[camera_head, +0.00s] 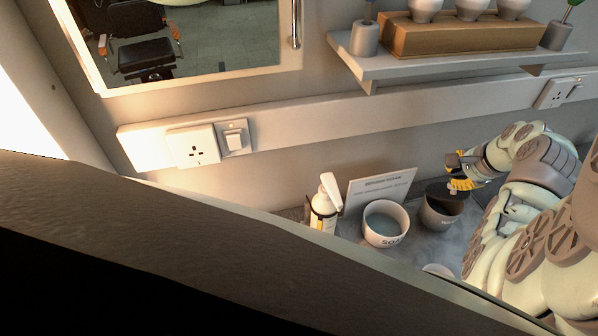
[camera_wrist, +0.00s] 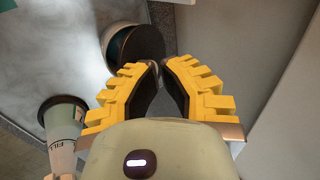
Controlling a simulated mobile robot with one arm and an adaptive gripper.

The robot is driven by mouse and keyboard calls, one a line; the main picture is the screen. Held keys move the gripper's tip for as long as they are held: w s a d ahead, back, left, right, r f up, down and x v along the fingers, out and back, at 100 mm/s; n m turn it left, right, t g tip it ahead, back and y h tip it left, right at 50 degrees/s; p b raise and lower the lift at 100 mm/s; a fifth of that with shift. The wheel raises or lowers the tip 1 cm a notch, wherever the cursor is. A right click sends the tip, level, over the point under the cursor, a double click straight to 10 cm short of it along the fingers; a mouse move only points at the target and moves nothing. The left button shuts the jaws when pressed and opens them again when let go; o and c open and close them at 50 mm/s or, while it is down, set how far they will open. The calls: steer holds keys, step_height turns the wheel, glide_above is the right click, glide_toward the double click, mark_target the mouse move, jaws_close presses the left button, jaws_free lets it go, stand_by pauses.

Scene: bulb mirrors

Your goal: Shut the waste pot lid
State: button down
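The waste pot (camera_head: 437,216) is a grey-brown pot on the counter at the right in the head view, its label partly cut off by my arm. Its dark round lid (camera_head: 441,190) is raised and tilted at the pot's far side. In the wrist view the dark lid (camera_wrist: 143,47) shows beside a pale-rimmed pot (camera_wrist: 108,36) with a teal inside. My gripper (camera_head: 461,184) is beside the lid; I cannot tell if it touches. In the wrist view my yellow fingertips (camera_wrist: 160,66) nearly meet just below the lid, with nothing seen between them.
A white soak pot (camera_head: 385,224) stands left of the waste pot, before a sign card (camera_head: 381,186). A white bottle (camera_head: 324,207) is further left. A cup (camera_wrist: 63,119) stands at the left in the wrist view. A shelf (camera_head: 440,62) hangs above, and the wall is close behind.

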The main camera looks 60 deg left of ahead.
mark_target(442, 195)
steer(key=shift+s+f+b, duration=0.1)
steer(key=shift+f+b, duration=1)
steer(key=shift+f, duration=0.8)
steer(key=shift+d+f+b, duration=0.15)
steer(key=shift+f+b, duration=0.75)
steer(key=shift+f, duration=0.45)
steer(key=shift+s+d+f+b, duration=0.15)
steer(key=shift+d+f+b, duration=0.2)
steer(key=shift+f, duration=0.25)
steer(key=shift+s+d+f+b, duration=0.1)
steer(key=shift+d+f+b, duration=0.2)
steer(key=shift+f, duration=0.3)
steer(key=shift+w+r+p, duration=0.1)
steer(key=shift+r+p, duration=2.2)
steer(key=shift+r, duration=0.85)
